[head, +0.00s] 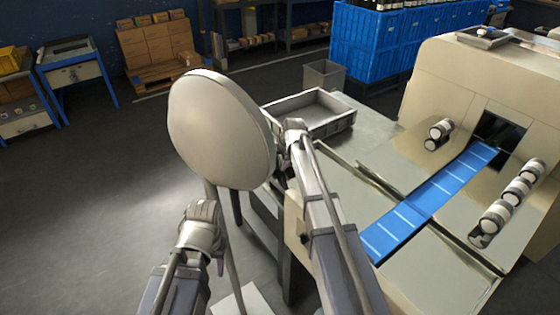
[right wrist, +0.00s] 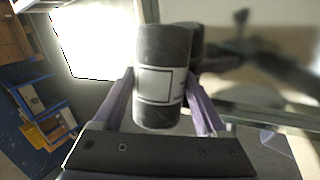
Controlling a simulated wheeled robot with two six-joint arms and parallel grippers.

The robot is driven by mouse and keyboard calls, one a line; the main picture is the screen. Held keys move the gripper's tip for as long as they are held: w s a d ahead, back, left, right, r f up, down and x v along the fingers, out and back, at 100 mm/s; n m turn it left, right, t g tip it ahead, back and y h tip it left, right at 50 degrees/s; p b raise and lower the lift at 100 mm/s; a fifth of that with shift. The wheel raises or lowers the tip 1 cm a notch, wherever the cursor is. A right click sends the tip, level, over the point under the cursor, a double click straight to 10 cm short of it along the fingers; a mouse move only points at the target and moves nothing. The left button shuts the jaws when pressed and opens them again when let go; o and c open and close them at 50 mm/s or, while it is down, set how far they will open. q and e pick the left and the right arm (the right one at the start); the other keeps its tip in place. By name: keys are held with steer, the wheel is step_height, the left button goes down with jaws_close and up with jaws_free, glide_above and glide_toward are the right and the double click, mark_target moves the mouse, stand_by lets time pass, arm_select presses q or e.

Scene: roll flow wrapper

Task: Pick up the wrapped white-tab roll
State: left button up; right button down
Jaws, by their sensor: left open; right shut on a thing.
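My right gripper (head: 284,150) is beside the edge of a large pale round disc in the head view. In the right wrist view it is shut on a dark roll (right wrist: 159,88) with a white label, held between the two fingers. The held roll is hidden in the head view. Another dark shape shows partly behind it in the wrist view. My left gripper (head: 204,210) is low, left of my right arm, apart from the rolls; it is open and its fingertips are hard to make out.
The pale disc (head: 218,128) blocks part of the floor view. A grey tray (head: 345,122) sits behind my right gripper. A blue conveyor (head: 425,203) enters the beige machine (head: 450,85).

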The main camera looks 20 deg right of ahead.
steer(key=shift+r, duration=0.15)
step_height(320, 180, up, 10)
steer(key=p, duration=1)
steer(key=shift+d, duration=0.1)
